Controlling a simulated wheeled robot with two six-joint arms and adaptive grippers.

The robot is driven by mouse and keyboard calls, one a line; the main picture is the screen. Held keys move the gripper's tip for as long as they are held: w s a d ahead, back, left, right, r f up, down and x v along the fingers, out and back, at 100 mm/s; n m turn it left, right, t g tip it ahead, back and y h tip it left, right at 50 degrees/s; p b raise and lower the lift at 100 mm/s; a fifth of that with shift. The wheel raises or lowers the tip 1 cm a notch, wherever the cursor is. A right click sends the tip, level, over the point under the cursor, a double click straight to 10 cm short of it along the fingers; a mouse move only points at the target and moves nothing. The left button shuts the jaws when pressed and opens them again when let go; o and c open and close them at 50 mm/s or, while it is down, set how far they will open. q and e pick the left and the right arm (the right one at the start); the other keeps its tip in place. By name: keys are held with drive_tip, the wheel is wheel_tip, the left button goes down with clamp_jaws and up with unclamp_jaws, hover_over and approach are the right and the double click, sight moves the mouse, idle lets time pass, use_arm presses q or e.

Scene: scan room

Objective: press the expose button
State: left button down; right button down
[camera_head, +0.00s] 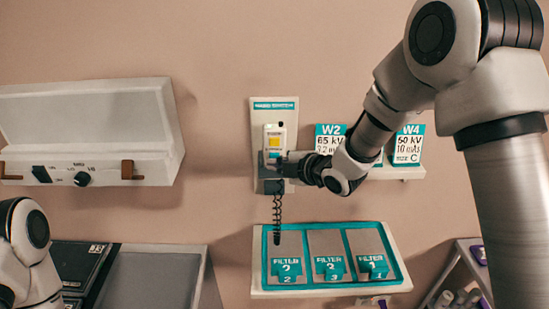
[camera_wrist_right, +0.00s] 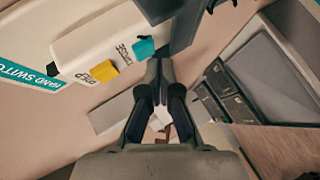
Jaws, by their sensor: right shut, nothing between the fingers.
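A white hand switch (camera_head: 267,136) is held on a pale wall plate (camera_head: 260,112) in the head view. It carries a yellow button (camera_head: 274,141). In the right wrist view the hand switch (camera_wrist_right: 95,38) shows the yellow button (camera_wrist_right: 103,71) with "PREP" lettering and a teal button (camera_wrist_right: 143,49) beside other lettering, which I take as the expose button. My right gripper (camera_head: 284,168) is shut and empty at the lower part of the switch. In the wrist view its fingertips (camera_wrist_right: 160,68) are close to the teal button; contact cannot be told. My left gripper is out of view.
A dark holder (camera_wrist_right: 172,25) sits just beside the fingertips, with a coiled cord (camera_head: 277,210) below. A filter tray (camera_head: 262,262) is below the switch, and a shelf with W2 and W4 cards (camera_head: 408,148) is to the right. A control box (camera_head: 100,160) hangs at the left.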

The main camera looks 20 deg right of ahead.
drive_tip(key=shift+w+d, duration=0.2)
drive_tip(key=shift+w, duration=0.4)
idle(0.6)
drive_tip(key=shift+s+a+b, duration=0.3)
drive_tip(key=shift+s+b, duration=0.1)
drive_tip(key=shift+s, duration=0.45)
drive_tip(key=s+b, duration=0.1)
drive_tip(key=s, duration=0.1)
drive_tip(key=s+a+b, duration=0.1)
drive_tip(key=s, duration=0.1)
drive_tip(key=shift+s+a, duration=0.15)
drive_tip(key=shift+s, duration=0.25)
idle(1.1)
